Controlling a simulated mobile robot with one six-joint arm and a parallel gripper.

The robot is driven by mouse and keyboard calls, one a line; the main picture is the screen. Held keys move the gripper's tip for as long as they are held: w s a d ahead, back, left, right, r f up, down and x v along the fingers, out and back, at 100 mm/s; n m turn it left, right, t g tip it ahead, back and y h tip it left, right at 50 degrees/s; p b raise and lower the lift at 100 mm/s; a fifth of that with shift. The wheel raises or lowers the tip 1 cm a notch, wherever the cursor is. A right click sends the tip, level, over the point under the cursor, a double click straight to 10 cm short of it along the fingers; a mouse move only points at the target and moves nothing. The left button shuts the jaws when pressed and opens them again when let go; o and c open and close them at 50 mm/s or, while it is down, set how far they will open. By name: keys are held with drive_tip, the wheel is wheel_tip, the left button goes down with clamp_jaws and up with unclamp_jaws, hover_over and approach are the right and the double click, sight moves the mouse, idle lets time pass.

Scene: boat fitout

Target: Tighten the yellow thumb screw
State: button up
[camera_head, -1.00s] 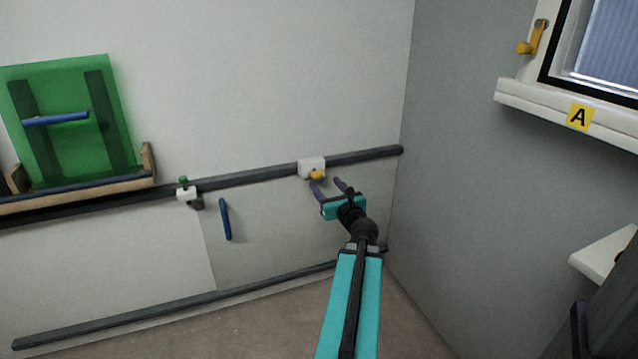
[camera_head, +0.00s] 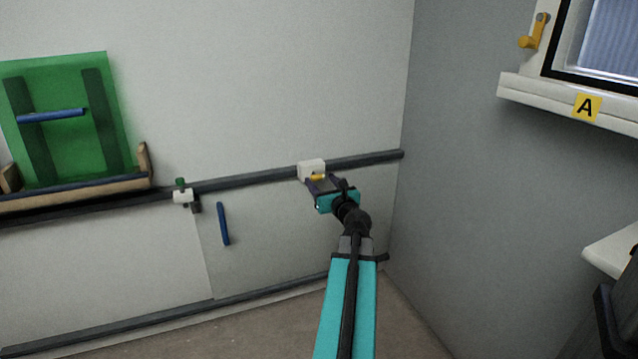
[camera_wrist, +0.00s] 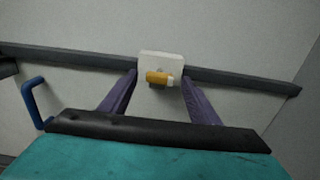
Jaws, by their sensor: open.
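The yellow thumb screw (camera_wrist: 158,78) sits on the front of a white block (camera_wrist: 161,62) mounted on the dark wall rail. In the wrist view it lies sideways between the tips of my gripper (camera_wrist: 160,85), with wall showing on both sides. In the head view the yellow thumb screw (camera_head: 317,177) is partly hidden by my gripper (camera_head: 326,182), below the white block (camera_head: 311,167). The purple fingers are open and hold nothing. I cannot tell how far the fingertips are from the screw in depth.
A dark rail (camera_head: 245,180) runs along the wall. A grey side wall (camera_head: 450,200) stands close on the right.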

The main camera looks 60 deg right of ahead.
sight(316, 176)
drive_tip(key=shift+x, duration=1.1)
drive_tip(key=c, duration=1)
drive_tip(key=shift+a, duration=0.15)
drive_tip(key=shift+c, duration=0.3)
